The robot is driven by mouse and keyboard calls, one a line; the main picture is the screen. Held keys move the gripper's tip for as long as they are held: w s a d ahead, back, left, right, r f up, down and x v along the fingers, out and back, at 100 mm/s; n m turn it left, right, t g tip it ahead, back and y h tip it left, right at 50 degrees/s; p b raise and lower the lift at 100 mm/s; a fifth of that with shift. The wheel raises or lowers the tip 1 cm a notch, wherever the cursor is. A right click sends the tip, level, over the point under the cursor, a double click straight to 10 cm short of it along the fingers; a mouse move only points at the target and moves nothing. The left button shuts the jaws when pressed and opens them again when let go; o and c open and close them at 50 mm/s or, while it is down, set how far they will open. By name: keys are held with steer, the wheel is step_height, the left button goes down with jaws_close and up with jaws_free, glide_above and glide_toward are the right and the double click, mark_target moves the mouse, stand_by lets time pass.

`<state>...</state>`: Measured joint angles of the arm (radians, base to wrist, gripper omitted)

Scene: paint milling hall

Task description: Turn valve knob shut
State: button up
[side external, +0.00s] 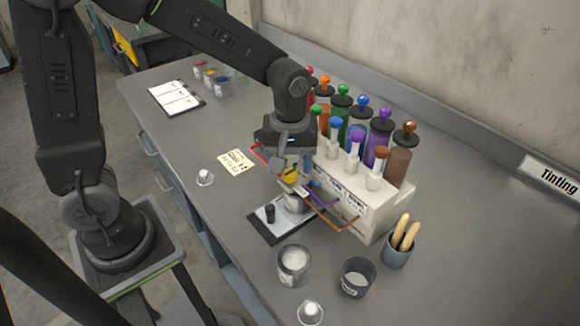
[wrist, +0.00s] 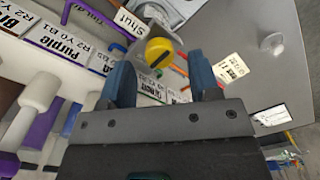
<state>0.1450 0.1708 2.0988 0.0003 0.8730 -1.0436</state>
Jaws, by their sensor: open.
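The yellow valve knob (wrist: 158,50) shows in the wrist view just beyond my fingertips, roughly in line with the gap between them. A white "Shut" label (wrist: 128,20) is beside it. In the side view the knob (side external: 290,177) is at the front of the white tinting dispenser (side external: 340,187), just below my gripper (side external: 284,163). In the wrist view my gripper (wrist: 160,68) is open, its two blue fingers apart with nothing between them. I cannot tell whether either finger touches the knob.
Colored bottles (side external: 380,125) stand along the dispenser, with thin colored tubes or levers at its front. A pot (side external: 294,203) stands on a scale (side external: 262,228) below. Two cups (side external: 294,262) (side external: 357,276) and a holder with wooden sticks (side external: 398,250) are nearby.

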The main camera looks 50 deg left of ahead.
steer(key=shift+f, duration=0.9)
steer(key=c, duration=0.9)
